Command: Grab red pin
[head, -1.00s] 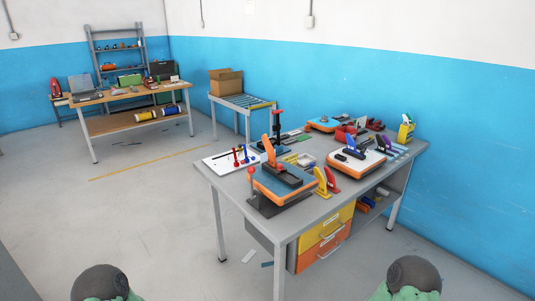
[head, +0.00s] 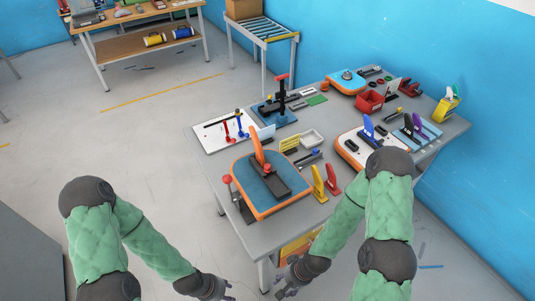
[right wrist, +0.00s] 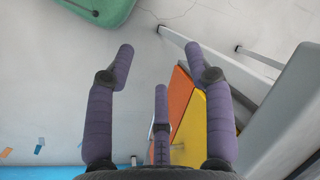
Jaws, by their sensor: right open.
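A red pin (head: 226,131) stands upright on the white board (head: 207,138) at the left end of the table in the head view. Blue pins (head: 239,126) stand beside it. My left gripper (head: 222,291) is at the bottom of the head view, in front of the table and well apart from the pins; its finger spread is unclear. My right gripper (head: 284,288) is low at the table's front edge. In the right wrist view my right gripper (right wrist: 160,62) is open and empty, with its fingers spread. The pins do not show in that view.
The grey table (head: 290,235) holds an orange-and-blue board (head: 285,203) near the front, yellow and red upright pieces, and a white-and-orange board (head: 349,146). Orange and yellow drawers (right wrist: 186,110) are below the tabletop. A workbench (head: 130,38) stands behind. The floor left of the table is clear.

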